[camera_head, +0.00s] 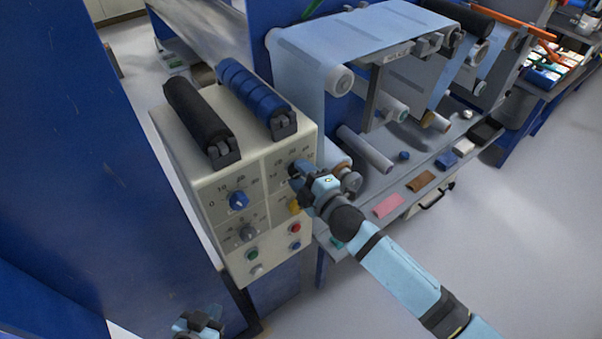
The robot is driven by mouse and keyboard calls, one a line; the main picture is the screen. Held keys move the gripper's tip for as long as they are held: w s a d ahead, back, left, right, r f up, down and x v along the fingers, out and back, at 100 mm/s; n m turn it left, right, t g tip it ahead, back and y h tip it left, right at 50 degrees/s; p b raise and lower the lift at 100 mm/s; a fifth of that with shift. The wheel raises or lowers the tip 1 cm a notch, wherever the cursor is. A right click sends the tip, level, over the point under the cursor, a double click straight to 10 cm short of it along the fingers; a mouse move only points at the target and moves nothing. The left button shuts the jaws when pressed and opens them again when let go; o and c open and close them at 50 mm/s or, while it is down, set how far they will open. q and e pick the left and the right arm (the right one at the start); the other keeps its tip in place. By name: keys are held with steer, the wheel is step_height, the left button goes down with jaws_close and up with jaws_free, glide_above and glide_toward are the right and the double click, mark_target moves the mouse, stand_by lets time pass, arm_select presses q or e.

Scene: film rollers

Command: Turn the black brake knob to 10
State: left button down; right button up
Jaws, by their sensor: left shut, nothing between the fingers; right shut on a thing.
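A beige control box (212,178) carries two columns of dials and buttons on its front. My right gripper (298,174) is at the upper right dial and shut on its knob, which it mostly hides; I cannot tell that knob's colour or setting. A dark grey knob (248,233) sits on the lower left dial, apart from the gripper. A blue knob (238,200) sits on the upper left dial. A yellow knob (294,208) is just below my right gripper. My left gripper (198,322) is shut and empty, low at the bottom edge, below the box.
A black roller (196,115) and a blue roller (252,92) lie on top of the box. Green, red, blue and white buttons (295,229) are low on its front. A film machine (340,40) with rollers stands behind. The floor at right is open.

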steer(key=shift+n, duration=0.5)
stand_by(0.3)
steer(key=o, duration=0.9)
steer(key=b+v, duration=0.2)
steer(key=v, duration=1.1)
steer(key=shift+s+d, duration=0.25)
steer(key=shift+s, duration=0.1)
